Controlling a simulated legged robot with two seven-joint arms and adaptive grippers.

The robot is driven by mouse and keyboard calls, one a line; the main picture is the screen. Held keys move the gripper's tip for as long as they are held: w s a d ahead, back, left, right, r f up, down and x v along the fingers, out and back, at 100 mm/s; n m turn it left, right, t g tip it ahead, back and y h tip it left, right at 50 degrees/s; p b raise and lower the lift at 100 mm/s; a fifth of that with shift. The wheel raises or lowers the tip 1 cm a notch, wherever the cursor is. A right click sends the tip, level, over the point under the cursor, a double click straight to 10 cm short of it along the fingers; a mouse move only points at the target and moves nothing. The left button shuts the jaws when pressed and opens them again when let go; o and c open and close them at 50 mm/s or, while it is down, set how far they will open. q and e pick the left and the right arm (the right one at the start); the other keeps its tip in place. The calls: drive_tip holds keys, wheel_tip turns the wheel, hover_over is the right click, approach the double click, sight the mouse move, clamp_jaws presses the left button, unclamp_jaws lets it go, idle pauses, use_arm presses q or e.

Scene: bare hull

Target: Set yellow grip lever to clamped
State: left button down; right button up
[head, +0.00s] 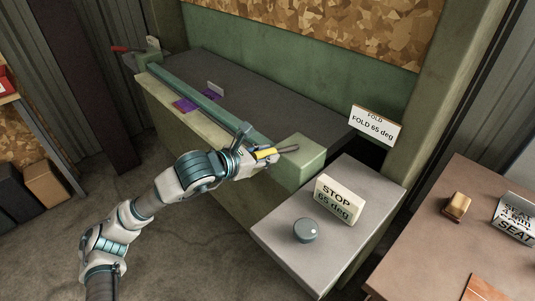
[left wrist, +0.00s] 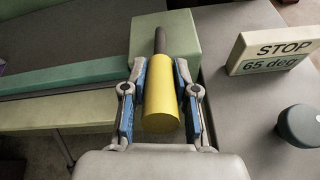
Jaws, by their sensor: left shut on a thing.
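The yellow grip lever (head: 265,153) is at the right end of the long green bar on the bench machine. In the left wrist view its yellow grip (left wrist: 161,95) points toward the camera, with a dark rod running back to a green block. My left gripper (head: 262,158) has its two blue-padded fingers (left wrist: 160,98) on either side of the yellow grip, shut on it. The fingers cover part of the grip's sides. My right gripper is not in view.
A green end block (head: 300,160) stands behind the lever. A side table holds a STOP 65 deg sign (head: 338,199) and a grey knob (head: 305,231). A FOLD 65 deg sign (head: 375,125) stands behind. A red-handled lever (head: 121,49) is at the far left end.

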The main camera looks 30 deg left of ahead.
use_arm(q)
drive_tip(key=shift+f, duration=0.15)
drive_tip(key=c, duration=0.9)
unclamp_jaws()
drive_tip(key=shift+c, duration=0.2)
drive_tip(key=shift+o, duration=0.3)
drive_tip(key=shift+a, duration=0.15)
drive_tip(key=shift+s+a+r, duration=0.15)
drive_tip(key=shift+s+r, duration=0.1)
drive_tip(key=shift+s, duration=0.05)
drive_tip(key=v, duration=1.1)
drive_tip(key=shift+a+f, duration=0.15)
